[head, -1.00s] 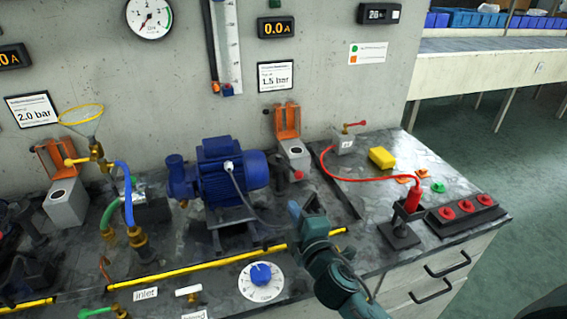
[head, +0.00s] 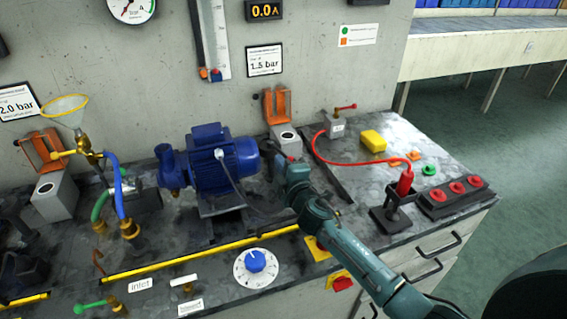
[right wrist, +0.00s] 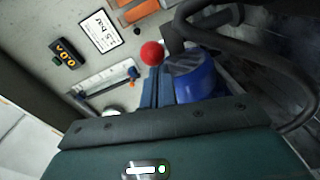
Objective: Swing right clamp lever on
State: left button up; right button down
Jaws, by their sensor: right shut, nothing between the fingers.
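A lever with a red ball knob (right wrist: 152,53) shows in the right wrist view, just beyond my fingertips. I take it for the right clamp lever; in the head view my gripper mostly hides it. The blue pump motor (head: 222,157) stands left of my gripper, and its blue body also shows in the right wrist view (right wrist: 198,82). My right gripper (head: 281,167) is shut and empty, low beside the motor's right end. Its closed fingers (right wrist: 160,86) point toward the knob; I cannot tell whether they touch it. My left gripper is out of view.
A grey box with a raised orange cover (head: 277,104) stands just behind my right gripper. A red cable (head: 345,173) loops to a red plug in a black stand (head: 390,217). A dial (head: 256,266) sits at the front.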

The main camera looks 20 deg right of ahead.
jog(key=shift+w+d+f, duration=0.1)
jog(key=shift+w+d, duration=0.05)
jog(key=shift+d, duration=0.15)
jog(key=d, duration=0.2)
jog(key=w+d, duration=0.1)
jog(key=d, duration=0.1)
jog(key=shift+s+a, duration=0.1)
dwell(0.5)
